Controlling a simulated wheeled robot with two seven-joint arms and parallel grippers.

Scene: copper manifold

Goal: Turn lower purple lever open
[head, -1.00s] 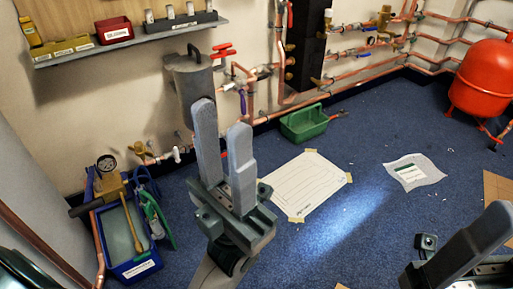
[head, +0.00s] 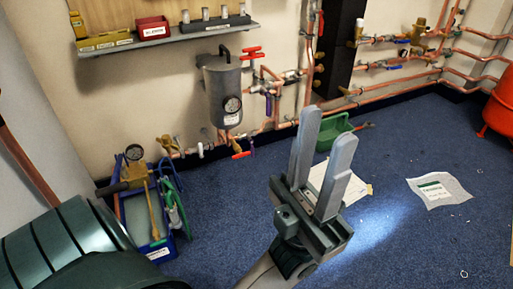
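The copper manifold (head: 274,82) runs along the back wall. A small purple lever (head: 252,147) sits low on it, beside a red lever (head: 241,155). A second purple lever (head: 268,104) hangs higher, to the right of the grey cylinder. The lower purple lever is small in view, so its exact angle is hard to tell. My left gripper (head: 328,125) is open and empty, fingers pointing up. It appears to the right of both purple levers, well in front of the wall. My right gripper is out of view.
A grey cylinder with a gauge (head: 220,92) hangs on the wall, below a shelf (head: 178,35) with bins. A blue tub (head: 160,250) stands at the left. A green tray (head: 338,130) is partly behind my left gripper. Papers (head: 438,190) lie on the open blue floor.

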